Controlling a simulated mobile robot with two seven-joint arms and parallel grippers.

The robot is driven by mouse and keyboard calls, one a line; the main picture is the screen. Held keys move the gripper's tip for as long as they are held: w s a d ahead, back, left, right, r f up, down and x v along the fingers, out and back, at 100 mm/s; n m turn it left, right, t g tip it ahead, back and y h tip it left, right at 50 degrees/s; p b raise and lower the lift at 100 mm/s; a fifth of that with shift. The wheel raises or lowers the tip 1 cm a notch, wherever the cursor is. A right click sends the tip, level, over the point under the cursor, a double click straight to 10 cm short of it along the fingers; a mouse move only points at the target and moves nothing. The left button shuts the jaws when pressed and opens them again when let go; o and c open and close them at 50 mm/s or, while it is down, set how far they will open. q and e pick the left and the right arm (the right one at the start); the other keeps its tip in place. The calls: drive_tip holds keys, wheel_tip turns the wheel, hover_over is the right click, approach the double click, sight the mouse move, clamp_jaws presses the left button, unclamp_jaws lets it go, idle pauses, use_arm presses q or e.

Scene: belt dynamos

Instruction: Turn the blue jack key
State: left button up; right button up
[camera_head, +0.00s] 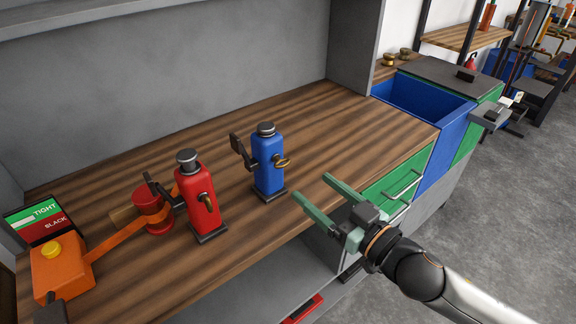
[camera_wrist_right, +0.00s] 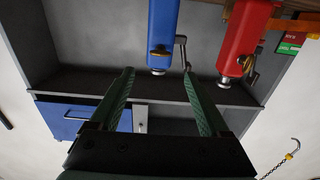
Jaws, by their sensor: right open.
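The blue jack (camera_head: 268,172) stands upright on the wooden bench top. Its brass key (camera_head: 283,162) sticks out of the side facing my right gripper. My right gripper (camera_head: 312,187) is open and empty, to the right of the blue jack and apart from it, its green fingers pointing toward it. In the right wrist view, the blue jack (camera_wrist_right: 163,22) hangs upside down in the picture. Its key (camera_wrist_right: 160,51) lies above the gap between the fingertips (camera_wrist_right: 159,72). My left gripper is not in view.
A red jack (camera_head: 200,200) with a similar key stands left of the blue one. An orange belt (camera_head: 120,240) runs from an orange box (camera_head: 62,266) past a red drum (camera_head: 150,208). A TIGHT/SLACK sign (camera_head: 40,217) stands behind. Bench room is free right of the blue jack.

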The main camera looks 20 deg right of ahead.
sight(286, 165)
drive_tip(key=p+x, duration=0.1)
drive_tip(key=x, duration=0.8)
drive_tip(key=shift+s, duration=0.1)
clamp_jaws()
idle(0.6)
